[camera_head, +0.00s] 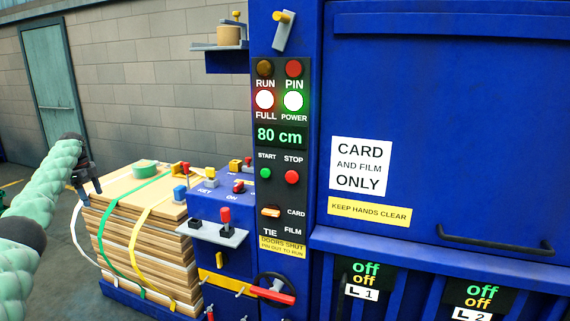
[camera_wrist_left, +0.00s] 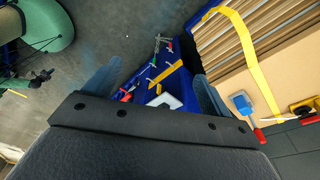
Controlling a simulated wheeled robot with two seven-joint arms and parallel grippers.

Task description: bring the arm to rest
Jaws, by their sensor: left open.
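My left arm (camera_head: 45,182), wrapped in pale green quilted covering, comes in from the left in the head view. Its dark left gripper (camera_head: 88,182) is in front of the upper left edge of the strapped card stack (camera_head: 150,252). In the left wrist view the two bluish fingers of this gripper (camera_wrist_left: 153,88) stand wide apart with nothing between them. The card stack (camera_wrist_left: 250,45) lies beyond the right finger in that view. My right gripper shows in neither view.
The blue baler (camera_head: 440,100) with its control panel (camera_head: 283,150) fills the middle and right. A lever shelf (camera_head: 212,232) and a red-handled wheel (camera_head: 272,290) stick out from it. Green and yellow straps (camera_head: 140,225) cross the stack. Grey floor (camera_head: 50,270) is open at left.

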